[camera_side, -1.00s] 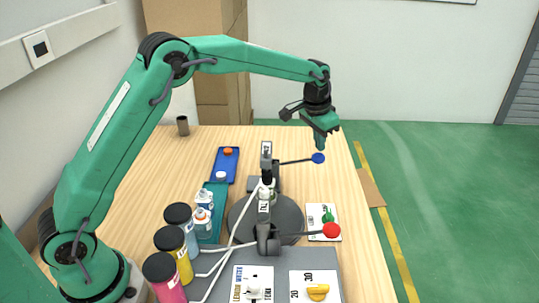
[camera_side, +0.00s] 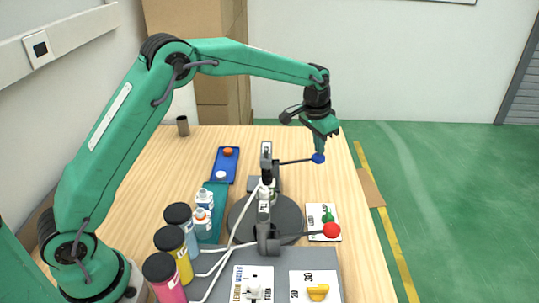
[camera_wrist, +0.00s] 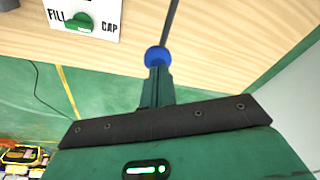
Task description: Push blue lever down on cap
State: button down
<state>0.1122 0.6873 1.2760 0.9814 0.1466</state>
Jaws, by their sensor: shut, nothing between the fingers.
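The blue lever ends in a blue ball (camera_side: 318,158) at the right of the capping station; its thin dark rod runs left to the press column (camera_side: 267,165). My gripper (camera_side: 320,152) is shut and empty, pointing down, with its fingertips right at the top of the blue ball. In the wrist view the blue ball (camera_wrist: 156,57) sits just at the tips of my shut fingers (camera_wrist: 157,80). They look in contact, though a tiny gap cannot be ruled out. The rod looks close to level. A small bottle on the round dark turntable (camera_side: 290,212) is partly hidden by the press.
A red-ball lever (camera_side: 331,230) is below the blue one. A FILL/CAP panel with a green knob (camera_wrist: 82,22) stands near the table's right edge. Pink, yellow and grey-blue bottles (camera_side: 180,218) and a blue tray (camera_side: 228,163) are to the left. Space right of the table is open.

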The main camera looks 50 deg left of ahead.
aim_at(318, 156)
jog(key=shift+f, duration=2.05)
jog(key=shift+r, duration=4)
